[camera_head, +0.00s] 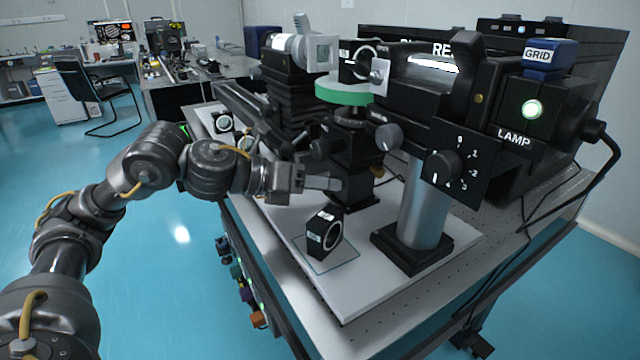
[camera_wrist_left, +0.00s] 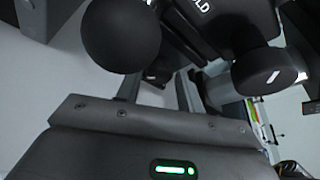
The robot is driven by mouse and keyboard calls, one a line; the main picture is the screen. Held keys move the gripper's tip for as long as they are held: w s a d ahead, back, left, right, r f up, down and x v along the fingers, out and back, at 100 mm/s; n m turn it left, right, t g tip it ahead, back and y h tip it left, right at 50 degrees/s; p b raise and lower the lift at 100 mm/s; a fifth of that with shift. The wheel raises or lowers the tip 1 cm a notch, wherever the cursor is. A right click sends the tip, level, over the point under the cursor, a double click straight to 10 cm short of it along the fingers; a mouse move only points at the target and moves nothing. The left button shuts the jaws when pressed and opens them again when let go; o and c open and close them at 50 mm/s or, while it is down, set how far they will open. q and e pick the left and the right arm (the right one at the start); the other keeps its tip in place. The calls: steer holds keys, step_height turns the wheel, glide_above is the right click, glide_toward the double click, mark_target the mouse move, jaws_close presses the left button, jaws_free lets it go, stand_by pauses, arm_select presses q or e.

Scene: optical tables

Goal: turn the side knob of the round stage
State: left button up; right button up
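The round stage (camera_head: 343,91) has a green disc top on a black post in the middle of the head view. A dark knob (camera_head: 319,149) sticks out on the left side of its post. My left gripper (camera_head: 326,183) is low beside the post, below that knob, with no clear contact. In the left wrist view a large black round knob (camera_wrist_left: 120,35) is close to the camera, and a second dark knob (camera_wrist_left: 266,71) is at the right. My right gripper is out of view.
A small black ring mount (camera_head: 324,229) stands on the white board in front of my left gripper. A grey pillar (camera_head: 424,200) carries a black dial plate (camera_head: 462,160) at right. A lamp box (camera_head: 540,108) with a lit green button is further right.

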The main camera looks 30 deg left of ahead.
arm_select(q)
steer(key=shift+s+a, duration=0.15)
steer(key=shift+a, duration=0.05)
steer(key=b+v, duration=0.1)
steer(key=v, duration=0.5)
steer(key=shift+f, duration=0.1)
steer(key=shift+r+b+v, duration=0.15)
steer(key=shift+b+v, duration=0.5)
steer(key=shift+v, duration=0.45)
steer(key=shift+r+b+v, duration=0.15)
steer(key=shift+b+v, duration=0.5)
steer(key=shift+v, duration=0.45)
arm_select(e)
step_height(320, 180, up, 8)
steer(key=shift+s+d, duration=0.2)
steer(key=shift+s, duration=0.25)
arm_select(q)
steer(key=shift+d, duration=0.1)
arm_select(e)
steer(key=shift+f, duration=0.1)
